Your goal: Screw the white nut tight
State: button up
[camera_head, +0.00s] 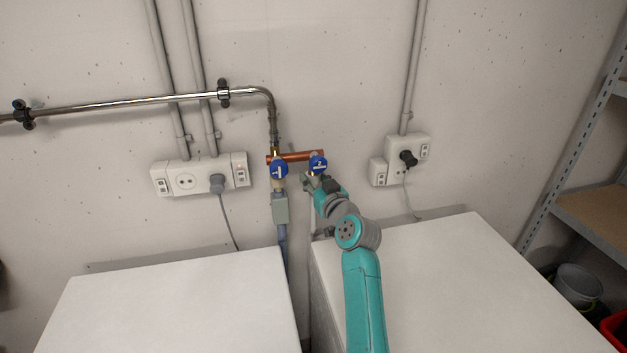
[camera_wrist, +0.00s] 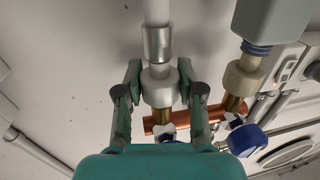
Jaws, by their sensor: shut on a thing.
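The white nut (camera_wrist: 158,86) sits on a vertical pipe line in the wrist view, between a metal sleeve (camera_wrist: 157,45) above it and a brass fitting below. My gripper (camera_wrist: 159,76) has its two fingers on either side of the nut and is shut on it. In the head view my gripper (camera_head: 310,183) reaches the wall just below the right blue valve handle (camera_head: 318,164). The nut is too small and covered to make out there. A second white nut (camera_wrist: 243,79) shows to the right in the wrist view, apart from my fingers.
A copper pipe (camera_head: 300,156) joins both valves. The left blue valve handle (camera_head: 279,170) and a grey box (camera_head: 281,208) are close to my gripper's left. Sockets (camera_head: 200,174) flank the pipes. Two white machine tops (camera_head: 190,305) lie below, with a narrow gap between them.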

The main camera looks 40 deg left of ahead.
jog(key=n+g+y, duration=0.2)
jog(key=n+g, duration=0.1)
jog(key=g, duration=0.1)
jog(key=shift+g, duration=0.3)
jog(key=shift+n+g, duration=0.4)
jog(key=shift+s, duration=0.1)
jog(key=o, duration=1)
jog(key=shift+c, duration=0.2)
jog(key=shift+s+a+m+t, duration=0.1)
jog(key=shift+m+t, duration=0.5)
jog(key=shift+t, duration=0.3)
jog(key=shift+m+t+h, duration=1.6)
jog(key=shift+m+t, duration=0.4)
jog(key=shift+t, duration=0.7)
jog(key=shift+m+t+h, duration=0.3)
jog(key=shift+t, duration=0.1)
